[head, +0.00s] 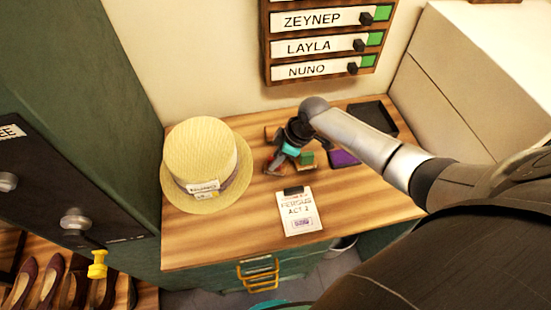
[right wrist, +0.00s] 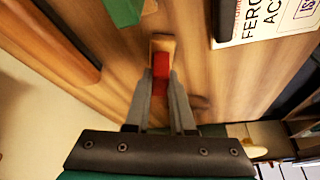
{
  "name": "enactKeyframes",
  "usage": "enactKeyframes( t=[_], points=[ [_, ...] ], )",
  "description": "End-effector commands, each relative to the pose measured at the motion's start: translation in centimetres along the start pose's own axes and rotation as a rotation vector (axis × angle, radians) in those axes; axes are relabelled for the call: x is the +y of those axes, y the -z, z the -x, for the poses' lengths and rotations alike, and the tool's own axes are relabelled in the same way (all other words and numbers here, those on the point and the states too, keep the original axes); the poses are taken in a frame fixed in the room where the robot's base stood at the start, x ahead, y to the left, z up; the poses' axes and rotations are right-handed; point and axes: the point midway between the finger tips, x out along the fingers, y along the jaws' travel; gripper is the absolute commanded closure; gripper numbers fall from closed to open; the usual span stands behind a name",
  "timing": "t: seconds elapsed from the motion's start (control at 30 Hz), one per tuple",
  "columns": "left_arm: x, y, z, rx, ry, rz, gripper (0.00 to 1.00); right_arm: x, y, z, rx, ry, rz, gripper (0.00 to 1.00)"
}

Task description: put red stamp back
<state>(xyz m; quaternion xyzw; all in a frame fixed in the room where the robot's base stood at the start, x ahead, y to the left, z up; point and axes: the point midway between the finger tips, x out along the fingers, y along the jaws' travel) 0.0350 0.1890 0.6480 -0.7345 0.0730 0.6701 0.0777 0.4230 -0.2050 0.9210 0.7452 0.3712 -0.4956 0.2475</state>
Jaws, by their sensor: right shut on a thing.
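The red stamp (right wrist: 161,66), a red block with a wooden part, sits between the fingers of my right gripper (right wrist: 160,88) in the right wrist view. The fingers are shut on it. In the head view my right gripper (head: 279,160) is over the back middle of the table, and a bit of red shows beside its fingers. I cannot tell whether the stamp touches the tabletop. A wooden bar-like piece (right wrist: 52,38) lies left of the gripper in the wrist view; my arm partly hides that area in the head view. My left gripper is not in view.
A green stamp (head: 306,158) and a purple pad (head: 343,158) stand right of the gripper. A black tray (head: 373,114) is behind. A straw hat (head: 201,158) is at left, a clipboard card (head: 298,214) in front. The table's front right is clear.

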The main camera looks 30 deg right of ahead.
Motion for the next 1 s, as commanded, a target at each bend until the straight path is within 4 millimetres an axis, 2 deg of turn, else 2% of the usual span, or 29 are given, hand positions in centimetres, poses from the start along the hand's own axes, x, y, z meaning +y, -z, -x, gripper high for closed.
enactKeyframes(
  t=[0.13,0.17,0.43,0.77,0.87,1.0],
  points=[
    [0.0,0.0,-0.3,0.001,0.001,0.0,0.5,0.0,-0.1,-0.3,0.0,0.0,0.0,1.0],
    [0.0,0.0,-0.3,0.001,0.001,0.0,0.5,0.0,-0.2,-0.3,0.0,0.0,0.0,0.77],
    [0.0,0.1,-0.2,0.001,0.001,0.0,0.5,0.0,-0.1,-0.2,0.0,0.0,0.0,0.48],
    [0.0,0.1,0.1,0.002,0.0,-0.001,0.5,0.0,0.1,0.2,0.0,0.0,0.0,0.48],
    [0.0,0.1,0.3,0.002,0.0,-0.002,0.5,0.1,0.0,1.2,-0.001,-0.002,0.001,0.48],
    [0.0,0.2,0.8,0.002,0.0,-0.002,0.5,0.0,0.0,3.6,-0.002,-0.001,0.003,0.48]
  ],
)
